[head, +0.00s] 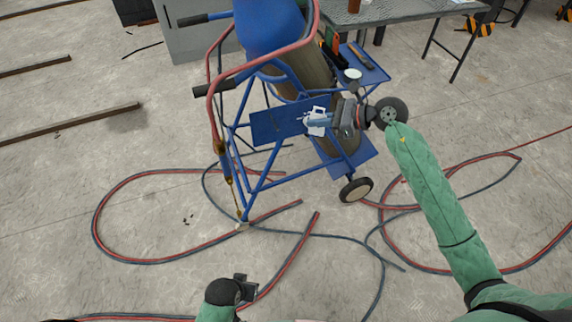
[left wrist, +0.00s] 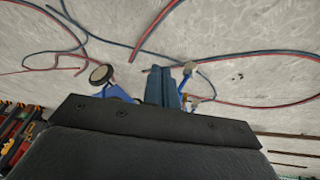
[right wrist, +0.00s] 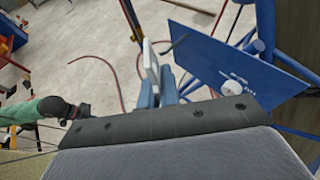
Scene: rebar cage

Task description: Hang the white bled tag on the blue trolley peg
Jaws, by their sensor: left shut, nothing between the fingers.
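The white tag (head: 316,129) is at the fingertips of my right gripper (head: 318,119), in front of the blue plate of the trolley. In the right wrist view the tag (right wrist: 150,58) stands up, seen nearly edge-on, between the blue fingers of my right gripper (right wrist: 157,88), which look shut on it. A thin dark rod (right wrist: 174,44), perhaps the peg, shows just beyond the tag; I cannot tell whether they touch. The blue trolley (head: 262,127) carries gas cylinders. My left gripper (head: 244,282) is low in front, apart from the trolley; its fingers (left wrist: 163,88) are shut and empty.
Red and dark hoses (head: 130,185) loop over the concrete floor around the trolley. A torch (head: 224,165) hangs at the trolley's left side. A metal table (head: 395,12) stands behind, with a grey cabinet (head: 195,42) at the back left.

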